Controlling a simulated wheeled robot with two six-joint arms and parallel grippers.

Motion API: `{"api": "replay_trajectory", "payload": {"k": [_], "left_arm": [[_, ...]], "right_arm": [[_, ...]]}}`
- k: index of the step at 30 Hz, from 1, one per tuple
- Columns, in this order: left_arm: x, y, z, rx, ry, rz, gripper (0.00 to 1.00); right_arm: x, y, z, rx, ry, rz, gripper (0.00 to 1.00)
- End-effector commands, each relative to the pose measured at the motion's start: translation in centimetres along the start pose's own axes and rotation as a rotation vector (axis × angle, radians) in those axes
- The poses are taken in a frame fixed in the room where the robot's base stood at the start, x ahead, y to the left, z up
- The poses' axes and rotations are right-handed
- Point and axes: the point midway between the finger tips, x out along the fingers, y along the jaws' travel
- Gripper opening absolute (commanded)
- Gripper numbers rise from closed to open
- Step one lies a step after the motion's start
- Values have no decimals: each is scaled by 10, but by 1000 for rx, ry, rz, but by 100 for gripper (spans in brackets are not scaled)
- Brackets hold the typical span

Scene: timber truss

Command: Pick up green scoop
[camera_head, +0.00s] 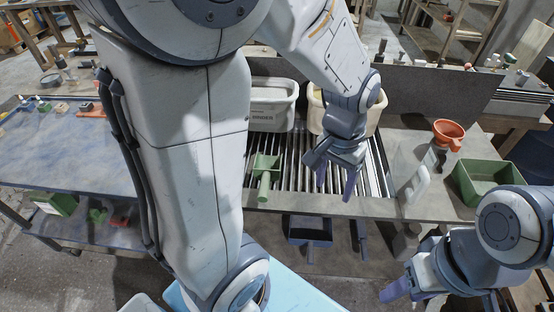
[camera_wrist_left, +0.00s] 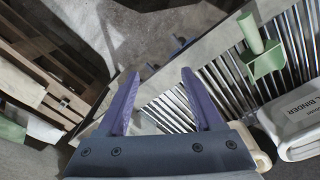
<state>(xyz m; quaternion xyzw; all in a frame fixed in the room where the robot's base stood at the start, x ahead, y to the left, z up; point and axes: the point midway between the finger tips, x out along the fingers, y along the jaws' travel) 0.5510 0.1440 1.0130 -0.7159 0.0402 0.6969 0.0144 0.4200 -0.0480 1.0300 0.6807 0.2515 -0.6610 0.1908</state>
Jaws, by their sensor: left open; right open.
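The green scoop (camera_head: 265,176) lies on the slatted metal grate, with its handle pointing to the front edge in the head view. It also shows at the upper right of the left wrist view (camera_wrist_left: 262,62). My left gripper (camera_head: 335,183) is open and empty above the grate, to the right of the scoop and apart from it. Its two purple fingers (camera_wrist_left: 160,76) are spread in the left wrist view with nothing between them. My right gripper (camera_head: 402,293) is open at the lower right, in front of the bench and away from the scoop.
A white binder bin (camera_head: 272,112) and a cream bin (camera_head: 376,118) stand behind the grate (camera_head: 291,178). To the right are an orange funnel (camera_head: 449,130) and a green tray (camera_head: 466,186). A blue-grey table (camera_head: 60,150) is at left. My left arm hides part of the bench.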

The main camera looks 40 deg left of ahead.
Motion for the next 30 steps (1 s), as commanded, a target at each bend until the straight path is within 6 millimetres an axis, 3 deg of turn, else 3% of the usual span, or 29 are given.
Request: {"api": "replay_trajectory", "payload": {"k": [1, 6, 9, 12, 17, 24, 30], "left_arm": [[12, -33, -13, -108, -7, -8, 68], [36, -131, -29, -386, -13, -29, 68], [48, -177, -26, -503, -14, -36, 68], [56, -207, -20, -579, -17, -41, 68], [68, -226, -14, -627, -19, -43, 68], [104, -227, -12, -628, -21, -43, 68], [118, -226, -13, -627, -19, -43, 68]], "right_arm": [[5, 0, 0, 0, 0, 0, 50], [12, 1, 1, 0, 0, 0, 50], [14, 1, 1, 0, 0, 0, 50], [16, 1, 1, 0, 0, 0, 50], [17, 1, 1, 0, 0, 0, 50], [18, 1, 1, 0, 0, 0, 50], [17, 1, 1, 0, 0, 0, 50]]}}
